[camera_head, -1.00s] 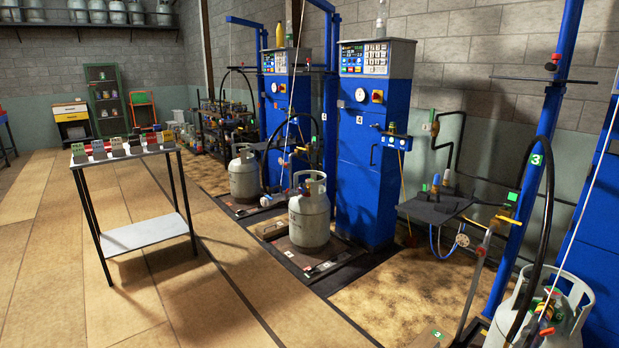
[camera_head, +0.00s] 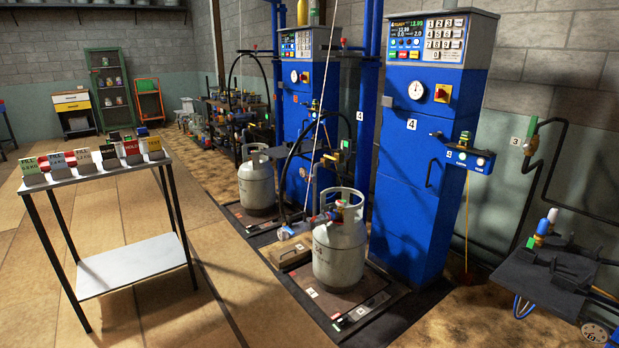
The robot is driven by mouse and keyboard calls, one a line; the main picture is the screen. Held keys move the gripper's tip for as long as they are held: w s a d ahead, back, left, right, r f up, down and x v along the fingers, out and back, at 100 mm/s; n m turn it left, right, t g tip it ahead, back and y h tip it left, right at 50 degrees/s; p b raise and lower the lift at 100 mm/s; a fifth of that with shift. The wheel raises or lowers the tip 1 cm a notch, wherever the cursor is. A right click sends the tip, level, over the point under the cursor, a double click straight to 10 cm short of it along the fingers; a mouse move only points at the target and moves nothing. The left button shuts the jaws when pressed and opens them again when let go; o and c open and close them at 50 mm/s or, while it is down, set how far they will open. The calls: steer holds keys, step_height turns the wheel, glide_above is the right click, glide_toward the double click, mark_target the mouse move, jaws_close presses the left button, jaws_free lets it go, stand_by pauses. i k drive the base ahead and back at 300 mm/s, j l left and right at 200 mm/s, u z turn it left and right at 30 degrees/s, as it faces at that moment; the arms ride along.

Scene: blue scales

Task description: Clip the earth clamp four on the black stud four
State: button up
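The blue scale cabinet marked 4 (camera_head: 405,180) stands right of centre. A grey gas cylinder (camera_head: 340,252) stands upright on the low dark scale platform (camera_head: 325,303) in front of it. Small dark fittings with white and red marks (camera_head: 362,312) lie at the platform's front right corner. They are too small for me to tell the earth clamp or the black stud among them. My gripper is not in view.
A metal table with several labelled blocks (camera_head: 62,173) stands at left. Another cylinder (camera_head: 256,182) stands on a platform behind. A dark shelf with bottles (camera_head: 540,275) juts in at right. A wooden block (camera_head: 293,253) lies beside the near cylinder. Tan floor is clear between table and platform.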

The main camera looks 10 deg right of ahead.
mark_target(466, 135)
steer(key=i, duration=2.85)
steer(key=z, duration=1.7)
